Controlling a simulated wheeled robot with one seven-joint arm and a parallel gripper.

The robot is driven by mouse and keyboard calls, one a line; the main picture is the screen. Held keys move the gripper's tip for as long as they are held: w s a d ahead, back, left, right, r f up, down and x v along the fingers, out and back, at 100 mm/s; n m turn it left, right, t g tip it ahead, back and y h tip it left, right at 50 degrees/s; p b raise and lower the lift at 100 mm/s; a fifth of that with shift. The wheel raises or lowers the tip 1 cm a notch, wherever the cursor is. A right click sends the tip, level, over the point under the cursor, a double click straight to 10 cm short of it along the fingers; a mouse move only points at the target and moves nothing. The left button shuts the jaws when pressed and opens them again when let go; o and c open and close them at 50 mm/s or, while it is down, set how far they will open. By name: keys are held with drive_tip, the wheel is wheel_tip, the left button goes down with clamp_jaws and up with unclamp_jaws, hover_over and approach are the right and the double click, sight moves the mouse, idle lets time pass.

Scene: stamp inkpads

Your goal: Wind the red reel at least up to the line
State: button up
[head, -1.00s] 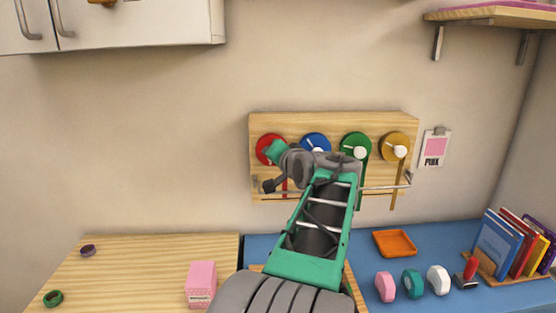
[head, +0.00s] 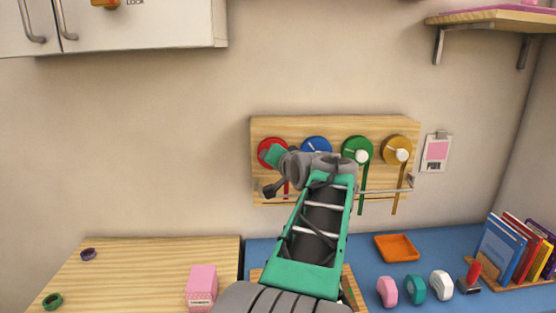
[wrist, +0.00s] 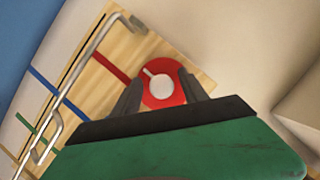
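The red reel (head: 268,147) is at the left end of the wooden board (head: 335,124) on the wall, partly hidden by my gripper (head: 277,154) in the head view. In the wrist view the red reel (wrist: 151,97) has a white round knob (wrist: 162,86) and a white pointer. My gripper's two dark fingers (wrist: 159,76) are spread on either side of the knob, with visible gaps. A red ribbon (wrist: 108,68) runs from the reel toward the metal rail (wrist: 82,62). My arm hides part of it in the head view, so its end against the line is unclear.
Blue (head: 316,143), green (head: 352,145) and yellow (head: 393,142) reels sit to the right on the board. A pink box (head: 201,283), an orange tray (head: 396,246), tape rolls and books stand on the counters below. A cabinet (head: 150,25) hangs upper left.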

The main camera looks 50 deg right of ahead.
drive_tip(key=shift+s+r, duration=0.1)
drive_tip(key=shift+r, duration=0.05)
drive_tip(key=v, duration=0.7)
drive_tip(key=shift+s+a+b, duration=0.25)
drive_tip(key=shift+b, duration=0.2)
